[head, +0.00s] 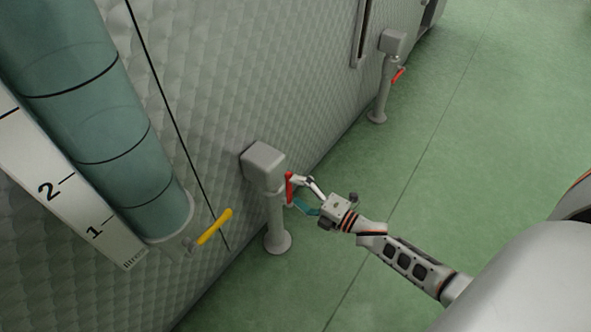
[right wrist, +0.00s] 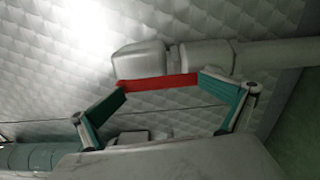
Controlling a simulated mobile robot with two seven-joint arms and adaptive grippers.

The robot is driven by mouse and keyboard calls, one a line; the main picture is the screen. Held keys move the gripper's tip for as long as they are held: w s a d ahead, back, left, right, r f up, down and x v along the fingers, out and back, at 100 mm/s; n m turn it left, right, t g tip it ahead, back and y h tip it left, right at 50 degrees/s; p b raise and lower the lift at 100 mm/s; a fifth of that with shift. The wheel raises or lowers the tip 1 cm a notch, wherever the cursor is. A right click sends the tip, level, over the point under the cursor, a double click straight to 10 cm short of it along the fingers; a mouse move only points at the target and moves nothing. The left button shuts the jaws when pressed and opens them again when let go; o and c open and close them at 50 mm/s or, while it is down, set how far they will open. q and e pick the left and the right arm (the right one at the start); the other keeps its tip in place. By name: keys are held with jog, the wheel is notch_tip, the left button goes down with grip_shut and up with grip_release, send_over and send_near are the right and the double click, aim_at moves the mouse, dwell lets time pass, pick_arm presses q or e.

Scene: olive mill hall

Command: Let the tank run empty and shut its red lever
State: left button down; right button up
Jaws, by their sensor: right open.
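The near grey post with a box-shaped head (head: 264,165) stands by the quilted tank wall (head: 200,60). Its red lever (head: 289,187) is on the side facing my right arm. My right gripper (head: 306,196) is open at this lever. In the right wrist view the red lever (right wrist: 158,81) lies across the gap between the spread teal-padded fingers, one near each end of it; I cannot tell whether they touch it. The teal level tube (head: 110,130) stands beside a numbered scale (head: 60,185); no liquid surface can be made out. My left gripper is not in view.
A yellow lever (head: 214,227) sticks out at the tube's foot, left of the near post. A second post (head: 381,90) with its own red lever (head: 398,76) stands farther along the wall. The green floor (head: 450,130) to the right is clear.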

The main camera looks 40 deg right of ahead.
jog(key=shift+s+d+f, duration=0.15)
jog(key=shift+s+f, duration=0.15)
jog(key=v, duration=1.2)
jog(key=shift+r, duration=0.1)
dwell(6.4)
